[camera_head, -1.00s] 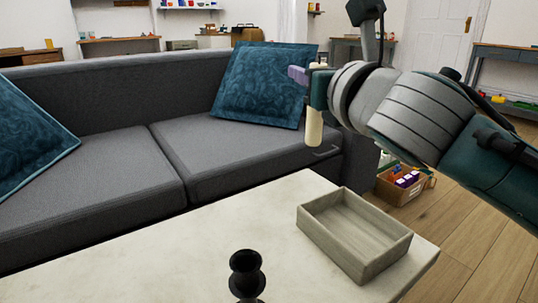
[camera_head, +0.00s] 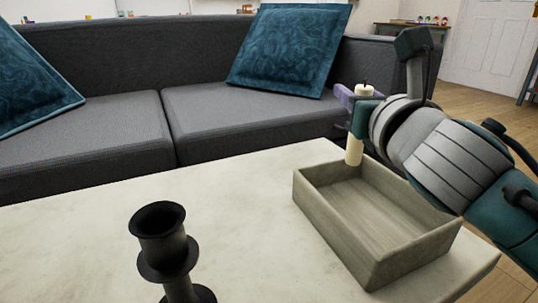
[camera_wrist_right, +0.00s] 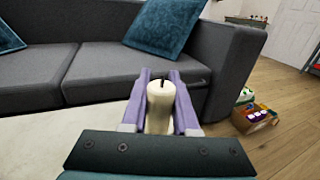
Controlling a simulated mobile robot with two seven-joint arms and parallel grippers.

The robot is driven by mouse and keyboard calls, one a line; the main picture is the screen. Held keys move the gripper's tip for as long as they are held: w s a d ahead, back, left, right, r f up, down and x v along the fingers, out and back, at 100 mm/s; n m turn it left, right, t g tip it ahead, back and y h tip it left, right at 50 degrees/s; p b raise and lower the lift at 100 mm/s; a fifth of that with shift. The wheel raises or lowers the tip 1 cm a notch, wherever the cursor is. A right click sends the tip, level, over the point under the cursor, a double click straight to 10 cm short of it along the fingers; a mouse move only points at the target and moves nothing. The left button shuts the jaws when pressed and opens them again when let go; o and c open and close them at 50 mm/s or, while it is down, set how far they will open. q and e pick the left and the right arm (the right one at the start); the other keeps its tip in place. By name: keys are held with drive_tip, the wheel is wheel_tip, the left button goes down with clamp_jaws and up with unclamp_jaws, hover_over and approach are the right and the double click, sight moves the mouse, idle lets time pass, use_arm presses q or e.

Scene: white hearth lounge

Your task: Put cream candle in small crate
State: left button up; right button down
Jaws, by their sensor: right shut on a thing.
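The cream candle (camera_head: 354,150) is upright in my right gripper (camera_head: 359,103), with its dark wick on top. It also shows in the right wrist view (camera_wrist_right: 160,107), between the two purple fingers of the right gripper (camera_wrist_right: 161,100), which is shut on it. In the head view the candle's lower end overlaps the back part of the small crate (camera_head: 372,212), a grey wooden open box that looks empty. I cannot tell how high the candle is above the crate floor. My left gripper is in neither view.
The crate stands on a pale stone table (camera_head: 240,193) near its right end. A black candle holder (camera_head: 166,247) stands at the table's front. A grey sofa (camera_head: 110,127) with blue cushions (camera_head: 289,50) is behind. In the wrist view, a brown box (camera_wrist_right: 257,117) is on the floor.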

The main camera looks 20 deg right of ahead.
wheel_tip(320, 180, down, 7)
drive_tip(key=b, duration=0.5)
drive_tip(key=shift+f, duration=0.15)
drive_tip(key=c, duration=0.7)
unclamp_jaws()
drive_tip(key=p+v, duration=0.2)
drive_tip(key=v, duration=0.9)
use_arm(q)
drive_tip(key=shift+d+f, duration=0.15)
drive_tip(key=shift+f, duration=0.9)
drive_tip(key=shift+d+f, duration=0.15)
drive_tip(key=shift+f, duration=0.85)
use_arm(e)
drive_tip(key=shift+s+a, duration=0.1)
drive_tip(key=shift+s, duration=0.35)
